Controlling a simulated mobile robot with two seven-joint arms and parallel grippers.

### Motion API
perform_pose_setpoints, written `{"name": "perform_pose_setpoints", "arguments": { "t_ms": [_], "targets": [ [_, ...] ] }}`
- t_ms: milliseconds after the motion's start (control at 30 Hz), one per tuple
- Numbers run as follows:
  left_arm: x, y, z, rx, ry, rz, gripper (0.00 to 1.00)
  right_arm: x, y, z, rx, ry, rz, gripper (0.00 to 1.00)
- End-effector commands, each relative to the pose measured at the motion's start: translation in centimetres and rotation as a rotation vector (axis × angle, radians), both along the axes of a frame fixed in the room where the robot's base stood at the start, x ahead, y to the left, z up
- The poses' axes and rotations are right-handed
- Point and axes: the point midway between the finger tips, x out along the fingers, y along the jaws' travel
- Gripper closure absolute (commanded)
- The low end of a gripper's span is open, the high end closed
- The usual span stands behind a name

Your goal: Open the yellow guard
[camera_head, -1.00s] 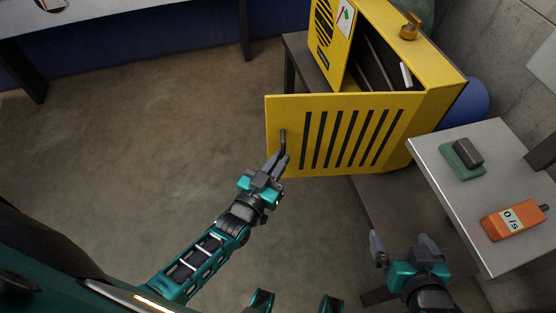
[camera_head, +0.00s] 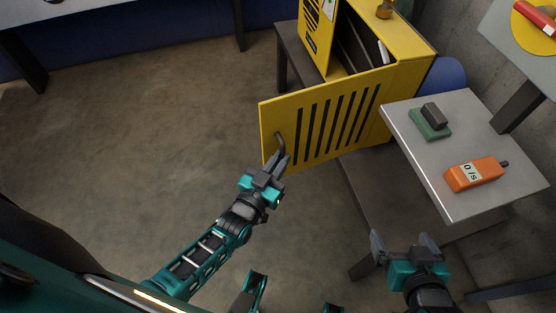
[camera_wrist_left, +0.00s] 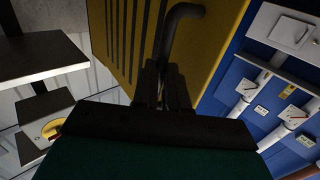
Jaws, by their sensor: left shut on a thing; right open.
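The yellow guard (camera_head: 308,128) is a slotted panel with a dark bar handle (camera_head: 280,142) near its left edge. It stands swung out from the yellow cabinet (camera_head: 398,72), whose dark inside shows behind it. My left gripper (camera_head: 279,163) is shut on the handle's lower part. In the left wrist view the guard (camera_wrist_left: 215,35) and the curved handle (camera_wrist_left: 177,30) rise from between the fingers (camera_wrist_left: 164,85). My right gripper (camera_head: 405,243) is open and empty, low at the right, in front of the small grey table.
A small grey table (camera_head: 480,140) at the right holds a green block with a dark top (camera_head: 430,122) and an orange meter (camera_head: 475,174). A red item on a yellow disc (camera_head: 538,22) lies at the upper right. Bare floor (camera_head: 140,130) is free at the left.

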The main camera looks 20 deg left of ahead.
Motion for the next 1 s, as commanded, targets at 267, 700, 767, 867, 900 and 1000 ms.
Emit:
{"name": "perform_pose_setpoints", "arguments": {
  "t_ms": [267,700,767,867,900,1000],
  "targets": [
    [0.44,-1.04,0.62,-0.001,-0.013,-0.016,1.0,0.07,0.2,0.08,0.008,-0.002,-0.006,0.0],
    [0.3,-0.71,0.44,-0.002,-0.01,-0.011,0.62,0.16,0.16,0.3,0.007,-0.006,-0.004,0.0],
    [0.27,-0.65,0.41,-0.002,-0.01,-0.01,0.62,0.17,0.16,0.31,0.007,-0.006,-0.004,0.0],
    [0.24,-0.6,0.37,-0.002,-0.009,-0.01,0.62,0.16,0.14,0.31,0.007,-0.007,-0.003,0.0],
    [0.22,-0.57,0.36,-0.002,-0.009,-0.009,0.62,0.15,0.11,0.31,0.005,-0.007,-0.002,0.0],
    [-0.16,-0.47,0.32,-0.002,-0.007,-0.009,0.62,0.15,0.06,0.38,0.003,-0.006,-0.001,0.0]
  ]
}}
